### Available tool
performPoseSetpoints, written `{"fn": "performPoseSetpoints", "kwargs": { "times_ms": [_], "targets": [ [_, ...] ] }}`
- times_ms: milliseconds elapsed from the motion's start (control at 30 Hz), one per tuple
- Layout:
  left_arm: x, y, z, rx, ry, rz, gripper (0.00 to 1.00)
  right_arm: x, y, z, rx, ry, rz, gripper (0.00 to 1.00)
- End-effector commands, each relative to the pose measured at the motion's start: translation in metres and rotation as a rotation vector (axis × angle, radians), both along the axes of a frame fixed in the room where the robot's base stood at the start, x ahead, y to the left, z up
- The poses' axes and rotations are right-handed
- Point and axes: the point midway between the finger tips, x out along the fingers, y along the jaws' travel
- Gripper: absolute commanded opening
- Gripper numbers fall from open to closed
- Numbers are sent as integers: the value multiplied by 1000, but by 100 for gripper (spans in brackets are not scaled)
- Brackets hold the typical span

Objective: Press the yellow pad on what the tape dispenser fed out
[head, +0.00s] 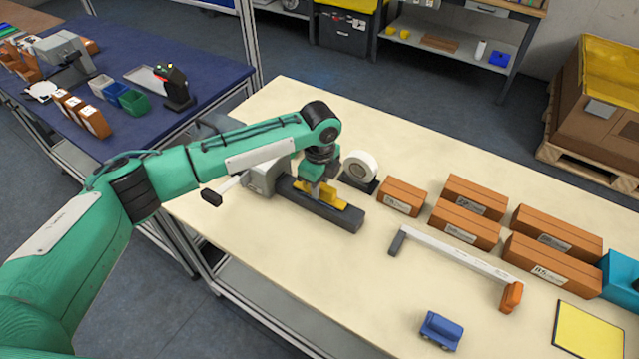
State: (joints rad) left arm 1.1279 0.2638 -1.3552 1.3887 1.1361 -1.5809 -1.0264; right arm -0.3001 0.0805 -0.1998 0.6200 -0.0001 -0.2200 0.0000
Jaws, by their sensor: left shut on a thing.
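The grey tape dispenser (262,180) stands on the cream table, with a lever ending in a black grip (211,198) on its left. A long dark block (338,214) reaches from it toward the front right. My left gripper (318,190) points down over this block and is shut on the yellow pad (342,201). The pad is low over the block's top; I cannot tell whether it touches. The gripper and pad cover part of the block, and I cannot make out any fed-out tape. My right gripper is not in view.
A white roll (361,167) stands behind the block. Several brown boxes (463,224) lie to the right, with a white bar (455,255) before them. A blue item (441,330) and a yellow mat (590,331) lie nearer the front. The table's front middle is clear.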

Motion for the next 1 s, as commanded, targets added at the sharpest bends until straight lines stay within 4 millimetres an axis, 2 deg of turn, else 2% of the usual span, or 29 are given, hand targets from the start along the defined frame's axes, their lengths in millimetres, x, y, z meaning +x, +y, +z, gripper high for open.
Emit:
{"fn": "performPoseSetpoints", "kwargs": {
  "times_ms": [33,100,700,1000],
  "targets": [
    [0,0,10,-1,-1,0,0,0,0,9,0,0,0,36],
    [0,0,16,-1,-2,0,0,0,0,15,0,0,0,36],
    [1,0,64,-1,-2,0,0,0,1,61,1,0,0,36],
    [1,0,64,-2,-3,0,0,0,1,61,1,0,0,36]
  ]
}}
